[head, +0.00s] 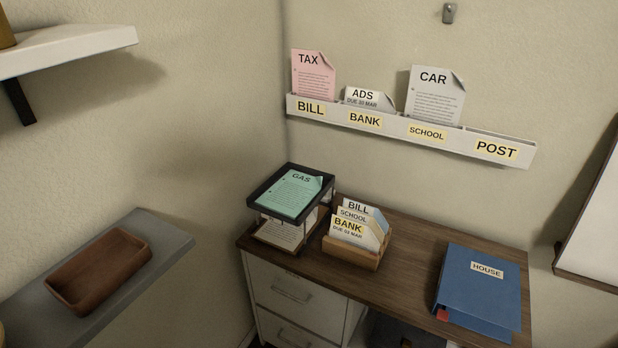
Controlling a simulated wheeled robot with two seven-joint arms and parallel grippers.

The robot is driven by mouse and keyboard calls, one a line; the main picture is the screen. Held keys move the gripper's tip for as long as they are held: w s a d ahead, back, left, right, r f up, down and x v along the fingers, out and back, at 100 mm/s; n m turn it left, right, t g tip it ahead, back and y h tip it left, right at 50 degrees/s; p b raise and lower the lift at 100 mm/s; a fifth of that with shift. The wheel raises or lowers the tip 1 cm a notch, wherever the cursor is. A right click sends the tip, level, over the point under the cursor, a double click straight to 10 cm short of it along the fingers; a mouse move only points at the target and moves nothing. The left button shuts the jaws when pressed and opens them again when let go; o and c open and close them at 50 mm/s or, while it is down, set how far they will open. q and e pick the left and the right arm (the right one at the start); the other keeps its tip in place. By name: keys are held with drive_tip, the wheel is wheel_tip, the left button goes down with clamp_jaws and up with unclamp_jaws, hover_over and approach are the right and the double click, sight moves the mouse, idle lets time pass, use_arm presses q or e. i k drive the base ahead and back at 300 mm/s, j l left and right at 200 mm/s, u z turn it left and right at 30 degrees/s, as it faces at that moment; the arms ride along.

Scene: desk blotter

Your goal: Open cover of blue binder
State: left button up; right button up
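A blue binder (478,293) with a white label reading HOUSE lies on the right part of the brown desk (400,286). Its cover looks shut. A small red patch shows at its lower left corner. Neither of my grippers shows in the head view.
A wooden letter holder (353,255) and a black tiered tray (262,204) with a green GAS sheet stand on the desk, left of the binder. A labelled wall rack (405,133) hangs above. A grey shelf (150,262) holds a brown wooden tray (108,247).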

sight(477, 284)
drive_tip(key=k+l+z, duration=0.15)
drive_tip(key=l, duration=0.55)
drive_tip(key=k+l+z, duration=0.2)
drive_tip(key=l, duration=0.45)
drive_tip(key=l+z, duration=0.15)
drive_tip(key=l, duration=0.55)
